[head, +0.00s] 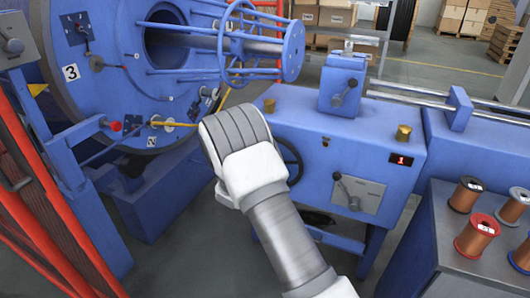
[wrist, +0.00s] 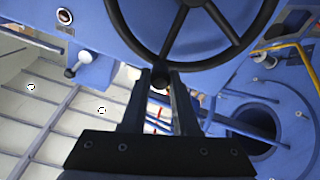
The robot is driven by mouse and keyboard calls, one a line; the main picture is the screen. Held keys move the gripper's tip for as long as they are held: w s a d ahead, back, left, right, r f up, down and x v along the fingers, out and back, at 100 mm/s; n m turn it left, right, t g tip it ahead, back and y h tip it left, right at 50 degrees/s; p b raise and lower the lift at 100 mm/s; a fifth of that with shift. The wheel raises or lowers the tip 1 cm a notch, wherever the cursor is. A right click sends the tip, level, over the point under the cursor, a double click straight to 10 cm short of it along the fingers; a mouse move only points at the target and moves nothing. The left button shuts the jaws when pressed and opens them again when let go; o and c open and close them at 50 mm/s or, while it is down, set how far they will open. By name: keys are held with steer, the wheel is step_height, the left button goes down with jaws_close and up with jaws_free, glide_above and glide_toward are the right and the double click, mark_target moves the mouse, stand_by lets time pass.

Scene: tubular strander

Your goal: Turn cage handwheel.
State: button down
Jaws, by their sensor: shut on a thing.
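The black cage handwheel (head: 300,160) is on the front of the blue machine housing in the head view, with its left part hidden behind my arm. In the wrist view the handwheel (wrist: 228,57) fills the top middle, with its spokes running to a hub at the upper edge. My gripper (wrist: 161,78) is at the wheel's near rim, its two fingers shut around a small dark handle there. In the head view my wrist hides the fingers and the grip.
The blue cage disc (head: 120,70) stands at the left behind red guard bars (head: 60,190). A crank lever (head: 347,192) is on a grey plate right of the wheel.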

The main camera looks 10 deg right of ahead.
steer(key=shift+f, duration=0.15)
steer(key=c, duration=0.7)
jaws_free()
steer(key=shift+o, duration=0.2)
steer(key=p+v, duration=0.2)
steer(key=v, duration=1.5)
steer(key=shift+s+p, duration=0.2)
steer(key=shift+p, duration=0.2)
steer(key=shift+a, duration=0.15)
